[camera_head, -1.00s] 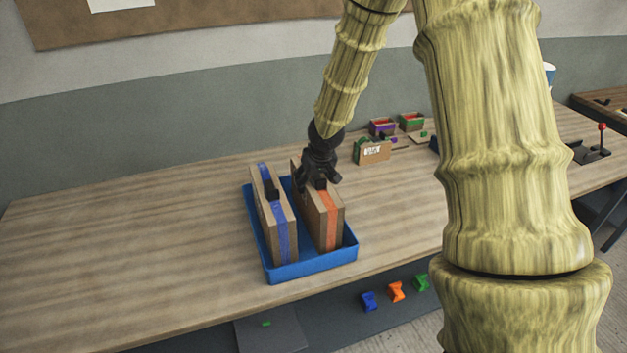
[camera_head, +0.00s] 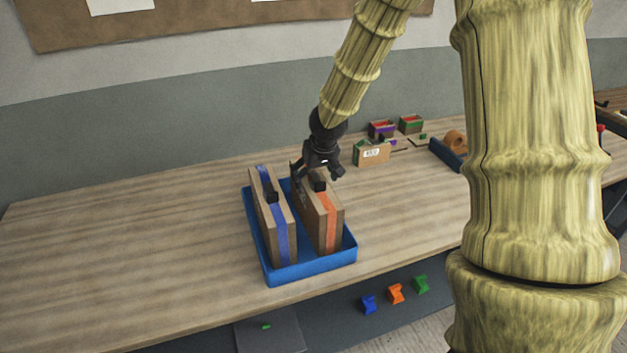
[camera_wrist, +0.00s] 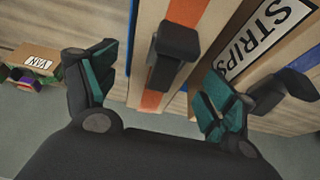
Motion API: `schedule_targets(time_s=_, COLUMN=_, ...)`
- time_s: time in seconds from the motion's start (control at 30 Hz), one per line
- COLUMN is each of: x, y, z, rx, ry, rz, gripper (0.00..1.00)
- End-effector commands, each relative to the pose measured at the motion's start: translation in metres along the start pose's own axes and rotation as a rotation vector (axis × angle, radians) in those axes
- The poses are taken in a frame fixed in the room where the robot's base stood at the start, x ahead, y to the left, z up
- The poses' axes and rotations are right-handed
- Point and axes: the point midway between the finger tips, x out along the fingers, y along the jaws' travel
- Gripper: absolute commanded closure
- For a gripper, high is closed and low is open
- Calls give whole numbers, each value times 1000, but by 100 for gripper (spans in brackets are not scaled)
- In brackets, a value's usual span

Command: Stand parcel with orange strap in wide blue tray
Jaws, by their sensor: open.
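The parcel with the orange strap (camera_head: 329,222) stands upright in the right part of the wide blue tray (camera_head: 312,267). A black handle (camera_head: 319,185) sits on its top edge. A parcel with a blue strap (camera_head: 280,232) stands upright to its left in the same tray, with a gap between them. My gripper (camera_head: 318,174) is open just above the orange-strapped parcel. In the wrist view, the open fingers (camera_wrist: 160,85) lie on either side of the black handle (camera_wrist: 175,50) and the orange strap (camera_wrist: 186,12), apart from the handle.
Behind the tray stand a small labelled box (camera_head: 371,154), a purple bin (camera_head: 382,129) and a green bin (camera_head: 411,123). A tape roll in a blue holder (camera_head: 448,154) is farther right. The table left of the tray (camera_head: 120,245) is clear.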

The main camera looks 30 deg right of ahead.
Motion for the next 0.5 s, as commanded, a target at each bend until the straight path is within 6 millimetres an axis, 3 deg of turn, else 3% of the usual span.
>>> schedule_targets(time_s=0.5, x=-60, y=0, z=0, rx=1, ry=2, rz=-1, gripper=16)
